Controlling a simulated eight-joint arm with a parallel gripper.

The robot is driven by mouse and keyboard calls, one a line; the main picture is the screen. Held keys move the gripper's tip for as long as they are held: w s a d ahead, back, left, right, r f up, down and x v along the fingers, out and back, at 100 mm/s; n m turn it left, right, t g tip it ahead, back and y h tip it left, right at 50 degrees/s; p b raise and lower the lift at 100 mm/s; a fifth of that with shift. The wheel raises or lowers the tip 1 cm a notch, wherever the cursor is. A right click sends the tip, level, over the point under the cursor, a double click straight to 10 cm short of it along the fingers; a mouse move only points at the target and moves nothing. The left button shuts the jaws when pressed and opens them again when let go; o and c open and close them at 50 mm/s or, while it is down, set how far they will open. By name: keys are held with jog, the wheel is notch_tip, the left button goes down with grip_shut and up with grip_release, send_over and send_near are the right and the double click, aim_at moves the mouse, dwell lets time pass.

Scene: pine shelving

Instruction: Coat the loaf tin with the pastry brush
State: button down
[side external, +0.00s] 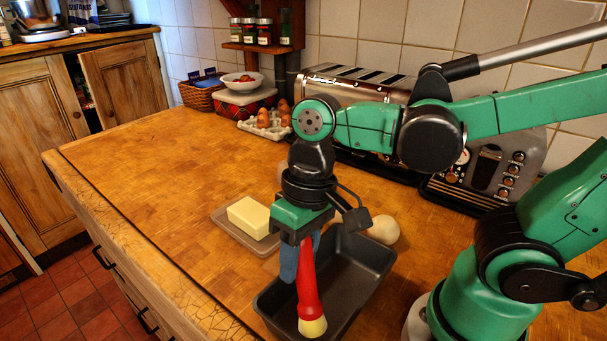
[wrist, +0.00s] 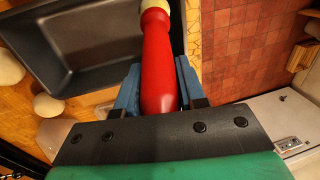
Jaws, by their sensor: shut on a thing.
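The pastry brush (side external: 308,283) has a red handle and pale bristles. My gripper (side external: 298,258) is shut on the handle, and the brush hangs bristles down. In the side view it is in front of the dark loaf tin (side external: 362,290), bristles near the tin's near left end; I cannot tell if they touch it. In the wrist view the red handle (wrist: 158,62) sits between my blue fingers (wrist: 157,88), with only a bit of the pale bristle end at the top edge. The tin (wrist: 90,40) lies to its left, and its inside looks empty.
A butter block (side external: 249,217) on a tray is left of the tin. A pale round thing (side external: 383,229) is behind the tin. Eggs (side external: 266,120), a toaster (side external: 350,95) and a second appliance (side external: 490,165) line the wall. The counter's left part is clear.

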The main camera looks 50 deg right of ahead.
jog(key=shift+f, duration=0.85)
notch_tip(320, 180, down, 2)
jog(key=shift+f, duration=0.1)
jog(key=shift+w+d, duration=0.1)
jog(key=shift+d, duration=0.7)
jog(key=shift+w+d, duration=0.6)
jog(key=shift+d, duration=1.5)
jog(key=shift+w+d, duration=0.6)
jog(key=shift+d, duration=1.5)
jog(key=shift+w+d, duration=0.6)
jog(key=shift+d, duration=1.5)
jog(key=shift+w+a, duration=0.15)
jog(key=shift+a, duration=6.95)
jog(key=shift+s+d, duration=0.2)
jog(key=shift+d, duration=6.8)
jog(key=shift+s+d, duration=0.15)
jog(key=shift+s, duration=0.1)
jog(key=shift+s+a, duration=0.5)
jog(key=shift+a, duration=1.85)
jog(key=shift+s+a, duration=0.55)
jog(key=shift+a, duration=1.8)
jog(key=shift+s+a, duration=0.5)
jog(key=shift+a, duration=1.85)
jog(key=shift+a+r, duration=0.15)
jog(key=shift+r, duration=3.95)
